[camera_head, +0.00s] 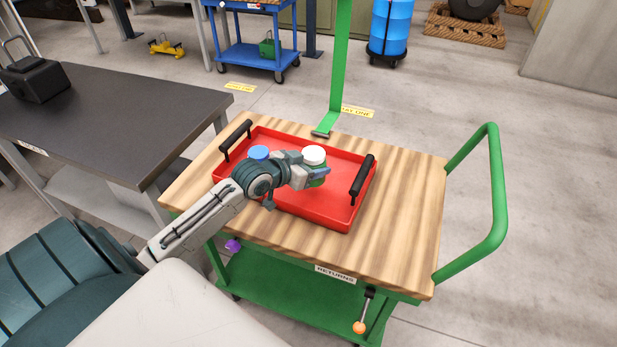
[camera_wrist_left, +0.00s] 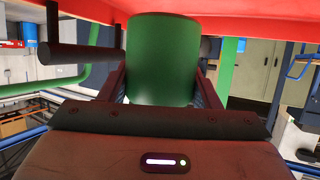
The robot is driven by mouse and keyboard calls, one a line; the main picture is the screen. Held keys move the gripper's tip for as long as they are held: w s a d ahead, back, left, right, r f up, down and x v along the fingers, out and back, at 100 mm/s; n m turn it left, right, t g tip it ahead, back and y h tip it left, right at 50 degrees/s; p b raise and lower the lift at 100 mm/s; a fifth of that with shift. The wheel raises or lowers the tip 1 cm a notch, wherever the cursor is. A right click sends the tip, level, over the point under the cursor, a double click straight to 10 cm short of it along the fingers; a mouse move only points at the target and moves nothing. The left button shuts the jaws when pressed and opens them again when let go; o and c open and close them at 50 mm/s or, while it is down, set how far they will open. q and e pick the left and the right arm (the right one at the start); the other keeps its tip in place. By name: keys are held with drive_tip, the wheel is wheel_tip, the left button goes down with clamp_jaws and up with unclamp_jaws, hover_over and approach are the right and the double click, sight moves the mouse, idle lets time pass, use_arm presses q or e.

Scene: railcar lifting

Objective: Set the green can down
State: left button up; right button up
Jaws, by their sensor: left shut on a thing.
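The green can (camera_head: 317,181) has a white lid and is upright over the red tray (camera_head: 343,217), toward its right side. My left gripper (camera_head: 305,172) is shut around the can's side. In the left wrist view the can's green body (camera_wrist_left: 162,60) is between the two fingers, with red tray surface at the top of the picture. I cannot tell whether the can's base touches the tray floor. My gripper hides part of the can. My right gripper is not in view.
A blue-lidded thing (camera_head: 258,153) is in the tray, left of my gripper. Black tray handles stand at the left (camera_head: 236,140) and right (camera_head: 362,177). The tray sits on a wood-topped green cart (camera_head: 410,200). Bare wood lies right of the tray. A dark table (camera_head: 120,110) stands left.

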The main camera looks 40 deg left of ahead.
use_arm(q)
drive_tip(key=shift+f, duration=0.5)
wheel_tip(320, 180, down, 3)
drive_tip(key=shift+f, duration=0.4)
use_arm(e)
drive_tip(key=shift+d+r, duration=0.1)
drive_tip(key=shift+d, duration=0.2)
use_arm(q)
drive_tip(key=shift+f, duration=0.15)
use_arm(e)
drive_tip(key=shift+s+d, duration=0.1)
use_arm(q)
drive_tip(key=o, duration=1.2)
